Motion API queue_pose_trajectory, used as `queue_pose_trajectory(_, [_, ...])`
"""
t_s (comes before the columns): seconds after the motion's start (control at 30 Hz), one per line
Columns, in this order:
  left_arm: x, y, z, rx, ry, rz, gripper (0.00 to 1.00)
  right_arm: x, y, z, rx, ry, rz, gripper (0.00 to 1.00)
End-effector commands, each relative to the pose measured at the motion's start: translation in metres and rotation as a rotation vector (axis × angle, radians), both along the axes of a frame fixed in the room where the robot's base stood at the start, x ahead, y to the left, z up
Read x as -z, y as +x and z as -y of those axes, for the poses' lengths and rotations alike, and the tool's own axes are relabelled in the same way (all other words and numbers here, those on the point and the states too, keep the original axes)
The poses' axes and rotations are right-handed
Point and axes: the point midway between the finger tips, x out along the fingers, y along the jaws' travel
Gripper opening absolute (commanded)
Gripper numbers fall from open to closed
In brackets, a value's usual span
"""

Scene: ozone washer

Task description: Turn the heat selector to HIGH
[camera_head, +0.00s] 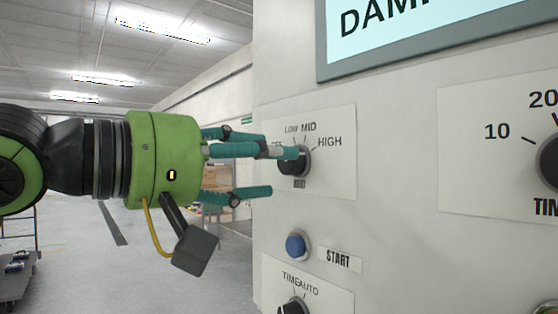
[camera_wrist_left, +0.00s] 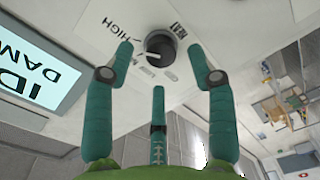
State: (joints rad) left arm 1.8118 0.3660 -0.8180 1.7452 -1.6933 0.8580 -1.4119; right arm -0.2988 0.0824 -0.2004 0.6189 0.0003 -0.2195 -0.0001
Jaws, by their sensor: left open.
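The heat selector (camera_head: 304,163) is a dark round knob on a pale panel of the machine, with LOW, MID and HIGH printed around it. In the left wrist view the knob (camera_wrist_left: 165,42) shows a pale mark on its lower left side; I cannot tell exactly which label it faces. My left gripper (camera_head: 278,172), green with teal fingers, is open right in front of the knob. In the head view one fingertip overlaps the knob's left part. In the wrist view the fingers stand around the knob with gaps beside it; contact is unclear. My right gripper is not in view.
Below the knob is a blue START button (camera_head: 297,246), and a lower dial (camera_head: 294,306) is partly cut off. A TIME dial (camera_head: 549,162) is at the right and a display (camera_head: 400,40) above. Open floor (camera_head: 85,265) lies left of the machine.

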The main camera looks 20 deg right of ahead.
Motion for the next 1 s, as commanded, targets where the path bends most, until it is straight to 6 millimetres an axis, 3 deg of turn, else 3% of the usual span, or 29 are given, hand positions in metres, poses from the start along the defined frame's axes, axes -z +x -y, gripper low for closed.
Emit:
queue_pose_trajectory(0.2, [-0.001,-0.016,-0.046,-0.004,-0.002,0.002,0.56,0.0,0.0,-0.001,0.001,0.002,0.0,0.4])
queue_pose_trajectory(0.4, [-0.002,-0.027,-0.072,-0.001,-0.001,0.001,0.56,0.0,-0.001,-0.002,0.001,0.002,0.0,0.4])
queue_pose_trajectory(1.0, [-0.001,-0.03,-0.08,0.002,-0.001,-0.002,0.56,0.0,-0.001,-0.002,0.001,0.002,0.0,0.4])
